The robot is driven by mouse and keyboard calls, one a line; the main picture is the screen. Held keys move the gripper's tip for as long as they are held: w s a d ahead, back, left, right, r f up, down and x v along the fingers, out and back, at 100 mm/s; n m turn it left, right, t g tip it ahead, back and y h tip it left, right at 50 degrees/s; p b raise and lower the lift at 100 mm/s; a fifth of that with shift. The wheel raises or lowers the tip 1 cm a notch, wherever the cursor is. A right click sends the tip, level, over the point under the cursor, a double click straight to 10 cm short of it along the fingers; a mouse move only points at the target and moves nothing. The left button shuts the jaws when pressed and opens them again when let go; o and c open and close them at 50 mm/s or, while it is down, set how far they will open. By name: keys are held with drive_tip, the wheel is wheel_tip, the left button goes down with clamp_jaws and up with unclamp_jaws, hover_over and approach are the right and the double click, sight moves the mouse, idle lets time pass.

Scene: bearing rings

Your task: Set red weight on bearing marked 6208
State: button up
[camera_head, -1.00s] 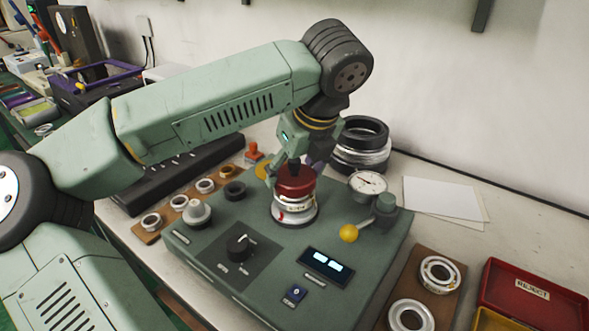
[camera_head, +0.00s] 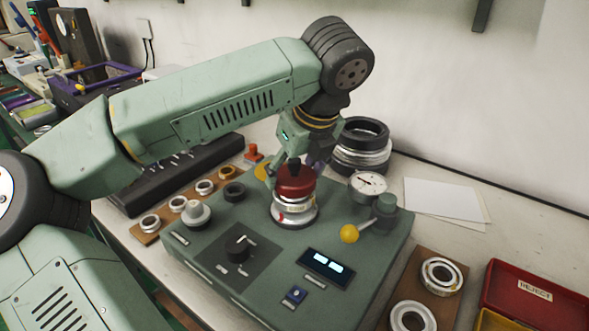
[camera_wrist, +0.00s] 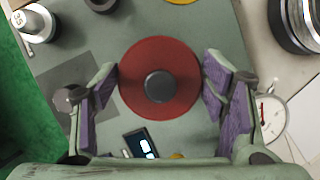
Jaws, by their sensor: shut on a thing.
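The red weight (camera_head: 295,183), a round disc with a dark knob, sits at the top of a silver bearing (camera_head: 294,211) on the green test machine's central spindle. Whether its full weight rests there I cannot tell. The bearing's marking is too small to read. My gripper (camera_head: 292,173) comes down from above and is shut on the weight. In the wrist view the weight (camera_wrist: 160,102) lies between the purple finger pads of my gripper (camera_wrist: 160,80), which meet its sides; it hides the bearing below.
The green machine (camera_head: 205,255) carries a dial gauge (camera_head: 368,183), a yellow-ball lever (camera_head: 349,233), a knob and a display. Bearings on a wooden board (camera_head: 438,272) and a red reject bin (camera_head: 538,290) are at right. Large dark rings (camera_head: 362,145) stand behind.

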drive_tip(key=shift+f+b, duration=0.55)
drive_tip(key=shift+b, duration=0.3)
drive_tip(key=shift+b, duration=0.7)
idle(0.6)
idle(0.4)
drive_tip(key=o, duration=1.8)
drive_tip(key=shift+o, duration=0.2)
drive_tip(key=v, duration=1.2)
